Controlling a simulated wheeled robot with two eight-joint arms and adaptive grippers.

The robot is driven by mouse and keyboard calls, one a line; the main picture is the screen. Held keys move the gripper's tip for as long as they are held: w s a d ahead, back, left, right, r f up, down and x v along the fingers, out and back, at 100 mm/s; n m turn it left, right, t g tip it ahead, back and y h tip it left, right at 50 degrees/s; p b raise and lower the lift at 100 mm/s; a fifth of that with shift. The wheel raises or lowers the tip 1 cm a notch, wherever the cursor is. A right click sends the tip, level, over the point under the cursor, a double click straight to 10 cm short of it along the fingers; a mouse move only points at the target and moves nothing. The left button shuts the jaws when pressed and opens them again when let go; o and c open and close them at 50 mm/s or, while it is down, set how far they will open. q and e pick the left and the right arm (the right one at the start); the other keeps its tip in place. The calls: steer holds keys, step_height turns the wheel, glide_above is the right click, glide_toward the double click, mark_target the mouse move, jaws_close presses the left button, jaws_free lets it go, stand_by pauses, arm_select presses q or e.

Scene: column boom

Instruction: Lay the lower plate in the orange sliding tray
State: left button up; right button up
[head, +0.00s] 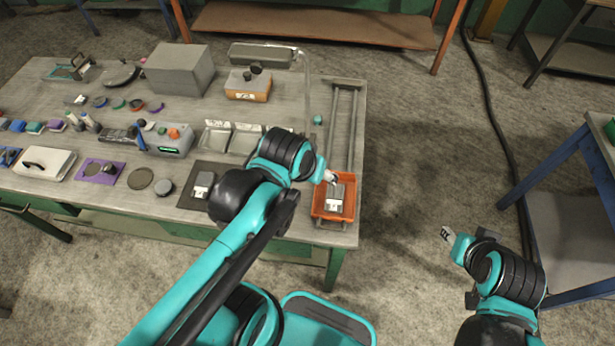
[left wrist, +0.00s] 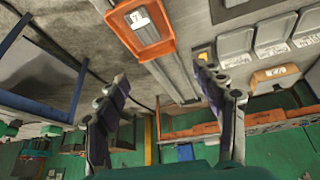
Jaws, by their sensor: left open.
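The orange sliding tray (head: 333,218) is at the table's right end, at the near end of its rails. A grey plate with a pale label (head: 335,197) lies in it. The tray (left wrist: 152,51) and the plate (left wrist: 142,24) also show at the top of the left wrist view. A similar grey plate (head: 202,184) lies on a dark mat left of my left arm. My left gripper (head: 331,178) is over the far part of the tray; its fingers (left wrist: 165,95) are apart with nothing between them. My right gripper (head: 447,234) is off the table, over the floor; its finger opening is unclear.
Two rails (head: 342,125) run back from the tray. Open-topped bins (head: 232,137), a grey box (head: 180,68) and an orange-based block (head: 247,86) stand on the table. A blue-legged bench (head: 555,165) is at right.

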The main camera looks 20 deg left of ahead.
arm_select(q)
steer(key=shift+s+a+r+m+t, duration=0.1)
steer(key=shift+s+a+m+t, duration=0.1)
steer(key=shift+s+t, duration=0.3)
steer(key=shift+s+a+r+m+t, duration=0.1)
steer(key=shift+s+a+m+t, duration=0.15)
steer(key=shift+s, duration=0.3)
steer(key=shift+f, duration=0.1)
